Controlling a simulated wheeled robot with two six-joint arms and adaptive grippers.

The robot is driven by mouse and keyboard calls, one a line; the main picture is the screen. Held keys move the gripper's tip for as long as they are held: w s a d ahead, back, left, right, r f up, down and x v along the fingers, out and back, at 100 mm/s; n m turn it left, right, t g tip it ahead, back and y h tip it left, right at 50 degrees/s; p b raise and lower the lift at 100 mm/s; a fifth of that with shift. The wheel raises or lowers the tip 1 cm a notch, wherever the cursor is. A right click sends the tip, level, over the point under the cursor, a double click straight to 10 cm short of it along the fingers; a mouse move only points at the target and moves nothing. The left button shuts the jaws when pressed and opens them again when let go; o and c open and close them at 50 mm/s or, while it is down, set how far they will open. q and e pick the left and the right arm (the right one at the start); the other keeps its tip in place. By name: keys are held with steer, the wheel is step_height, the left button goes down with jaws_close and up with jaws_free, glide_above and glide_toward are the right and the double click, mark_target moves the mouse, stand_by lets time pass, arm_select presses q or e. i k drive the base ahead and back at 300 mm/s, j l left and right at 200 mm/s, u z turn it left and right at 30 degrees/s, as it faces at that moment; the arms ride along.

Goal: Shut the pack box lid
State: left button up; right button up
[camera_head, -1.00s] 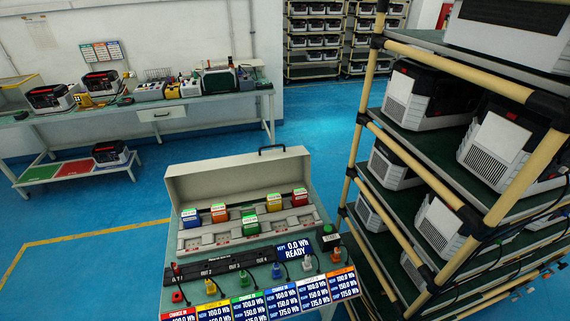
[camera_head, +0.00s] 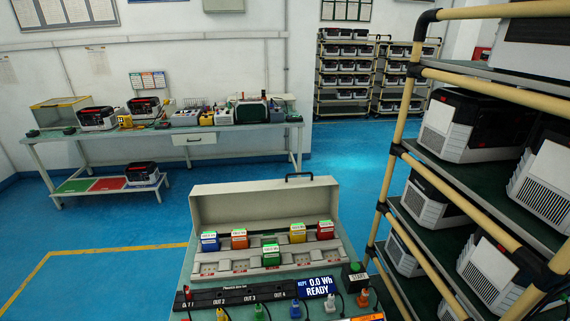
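The pack box (camera_head: 215,268) stands on a bench in the lower middle of the head view. Its light grey lid (camera_head: 262,208) stands raised at the back, with a dark handle (camera_head: 300,176) on its top edge. Coloured packs sit in the box: blue (camera_head: 209,242), orange (camera_head: 239,239), green (camera_head: 270,256), yellow (camera_head: 297,233) and red (camera_head: 325,230). The green one sits nearer the front than the others. Neither of my grippers is in view.
A strip of outlets (camera_head: 245,295) with coloured plugs, a "0.0 Wh READY" display (camera_head: 316,287) and a start button (camera_head: 354,276) lie before the box. A tall rack (camera_head: 408,150) of units stands close on the right. Blue floor (camera_head: 110,222) is clear on the left.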

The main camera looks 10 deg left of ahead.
mark_target(259, 205)
steer(key=u, duration=0.45)
steer(key=j+u, duration=0.15)
steer(key=u, duration=0.7)
steer(key=i+j+u, duration=0.3)
steer(key=j, duration=0.35)
steer(key=i+j+u, duration=0.3)
steer(key=j, duration=0.35)
steer(key=i+j+u, duration=0.3)
steer(key=i+j, duration=0.15)
steer(key=i+z, duration=0.35)
steer(key=i+j+z, duration=0.2)
steer(key=i+z, duration=0.15)
steer(key=i, duration=0.15)
steer(key=i+j+z, duration=0.3)
steer(key=i+l+z, duration=0.25)
steer(key=z, duration=0.2)
steer(key=i+l+z, duration=0.1)
steer(key=i+z, duration=0.2)
steer(key=z, duration=0.15)
steer(key=i+z, duration=0.25)
steer(key=z, duration=0.15)
steer(key=i+z, duration=0.3)
steer(key=z, duration=0.15)
steer(key=i+j+z, duration=0.2)
steer(key=z, duration=0.25)
steer(key=i+j+z, duration=0.25)
steer(key=z, duration=0.2)
steer(key=i+j, duration=0.05)
steer(key=i, duration=0.05)
